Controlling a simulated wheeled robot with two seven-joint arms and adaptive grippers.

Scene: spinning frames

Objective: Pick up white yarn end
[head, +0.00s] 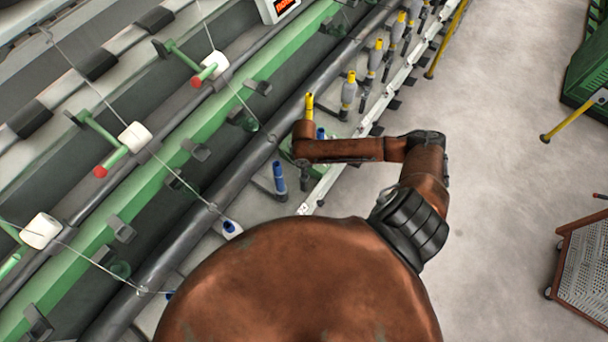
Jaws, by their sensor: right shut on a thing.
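White yarn strands run down from the white yarn rolls (134,136) on the green frame. One strand (238,97) slants from the upper roll (214,65) down to the right, in the direction of my right gripper, and its end is lost to sight. Another strand (180,180) reaches a white bobbin with a blue top (231,229). My right gripper (302,164) is at the spindle row, mostly hidden under my brown wrist. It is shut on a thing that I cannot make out. My left gripper is not in view.
A blue bobbin tube (279,177) stands just left of my right gripper, and a yellow-topped one (309,106) just beyond it. Several grey bobbins (348,92) continue up the row. A white rail (368,122) edges the machine.

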